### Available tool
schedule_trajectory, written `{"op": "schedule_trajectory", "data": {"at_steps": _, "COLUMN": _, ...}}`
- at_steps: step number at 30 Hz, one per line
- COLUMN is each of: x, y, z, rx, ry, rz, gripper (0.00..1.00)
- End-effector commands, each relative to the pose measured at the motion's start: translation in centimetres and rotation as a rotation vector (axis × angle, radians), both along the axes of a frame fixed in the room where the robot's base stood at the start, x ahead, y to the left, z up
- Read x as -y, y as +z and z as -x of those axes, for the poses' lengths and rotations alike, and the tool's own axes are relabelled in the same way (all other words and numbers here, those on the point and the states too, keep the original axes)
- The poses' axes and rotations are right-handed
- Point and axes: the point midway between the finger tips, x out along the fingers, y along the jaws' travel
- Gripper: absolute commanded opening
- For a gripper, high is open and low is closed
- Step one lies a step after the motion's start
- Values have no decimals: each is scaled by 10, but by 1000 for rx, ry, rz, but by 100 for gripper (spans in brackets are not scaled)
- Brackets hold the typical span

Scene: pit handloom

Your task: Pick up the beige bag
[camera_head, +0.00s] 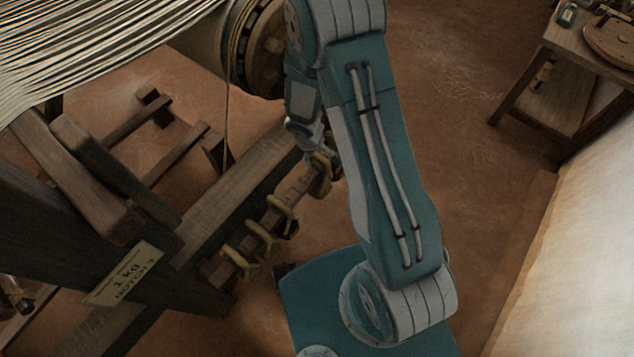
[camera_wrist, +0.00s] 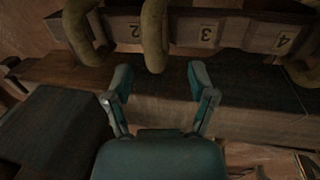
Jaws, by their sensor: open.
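I cannot make out a beige bag in either view. My gripper (camera_wrist: 160,84) is open and empty, with its two teal fingers spread in the wrist view. Beyond the fingers is a wooden rail (camera_wrist: 190,28) with number labels 2, 3 and 4, shown upside down. Dull yellow loops hang over it; one loop (camera_wrist: 154,38) is just beyond the space between my fingertips, apart from them. In the head view my gripper (camera_head: 322,150) is near the upper end of the same kind of rail, partly hidden by my arm, beside several yellowish loops (camera_head: 262,238).
A dark loom frame (camera_head: 70,222) with a tag (camera_head: 125,275) reading "1 KG NOTCH 3" fills the left. White warp threads (camera_head: 80,45) stretch across the upper left, near a roller (camera_head: 262,50). A wooden table (camera_head: 565,85) stands upper right. Bare floor (camera_head: 460,130) lies between.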

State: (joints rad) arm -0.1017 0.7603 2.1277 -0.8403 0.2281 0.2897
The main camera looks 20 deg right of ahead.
Motion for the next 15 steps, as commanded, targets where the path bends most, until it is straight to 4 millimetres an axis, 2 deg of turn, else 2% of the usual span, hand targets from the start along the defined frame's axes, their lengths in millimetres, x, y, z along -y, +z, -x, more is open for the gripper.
{"op": "schedule_trajectory", "data": {"at_steps": 9, "x": 8, "y": -39, "z": -15, "rx": -2, "ry": 0, "rz": 0, "gripper": 72}}
{"op": "schedule_trajectory", "data": {"at_steps": 15, "x": 9, "y": -47, "z": -16, "rx": 0, "ry": -1, "rz": 0, "gripper": 72}}
